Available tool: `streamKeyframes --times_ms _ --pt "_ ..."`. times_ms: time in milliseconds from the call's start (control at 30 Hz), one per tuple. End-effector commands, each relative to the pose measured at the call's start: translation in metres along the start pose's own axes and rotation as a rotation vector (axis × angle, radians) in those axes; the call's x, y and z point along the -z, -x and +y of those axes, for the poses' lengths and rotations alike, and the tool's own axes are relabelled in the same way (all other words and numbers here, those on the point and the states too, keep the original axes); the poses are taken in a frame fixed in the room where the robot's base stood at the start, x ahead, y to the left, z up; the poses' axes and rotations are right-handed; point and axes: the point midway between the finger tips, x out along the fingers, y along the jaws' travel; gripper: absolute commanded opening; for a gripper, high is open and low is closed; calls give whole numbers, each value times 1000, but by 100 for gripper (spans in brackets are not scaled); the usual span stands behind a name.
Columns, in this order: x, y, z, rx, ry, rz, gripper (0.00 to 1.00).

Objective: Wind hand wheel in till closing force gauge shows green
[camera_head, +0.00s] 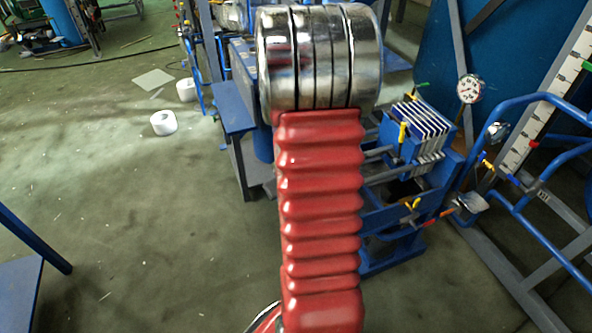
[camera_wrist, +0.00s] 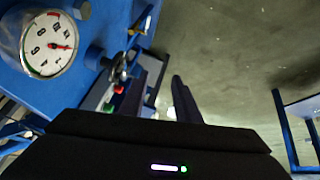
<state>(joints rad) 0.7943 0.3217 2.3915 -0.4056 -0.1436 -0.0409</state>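In the wrist view a round white gauge (camera_wrist: 48,44) with a red needle sits on a blue panel at the upper left. Its needle points right, and its rim has coloured marks too small to read surely. A small dark wheel-like part (camera_wrist: 120,68), which looks like the hand wheel, is right of the gauge. A dark finger of my gripper (camera_wrist: 185,100) reaches up near the picture's middle. It appears apart from the wheel. In the head view my arm hides the gripper and the wheel.
In the head view a blue plate press (camera_head: 445,165) stands right of my arm. Another gauge (camera_head: 470,89) and blue railings (camera_head: 555,170) are beyond it. The floor in front on the left is mostly clear.

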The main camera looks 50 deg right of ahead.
Motion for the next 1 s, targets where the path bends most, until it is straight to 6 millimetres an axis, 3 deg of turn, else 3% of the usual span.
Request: streamKeyframes --times_ms 300,600,767,1000 --pt "-67 -63 38 7 -75 6 30" --pt "-118 -102 55 23 -139 63 30" --pt "-134 -120 60 32 -169 155 30" --pt "-124 -126 65 29 -182 377 30"
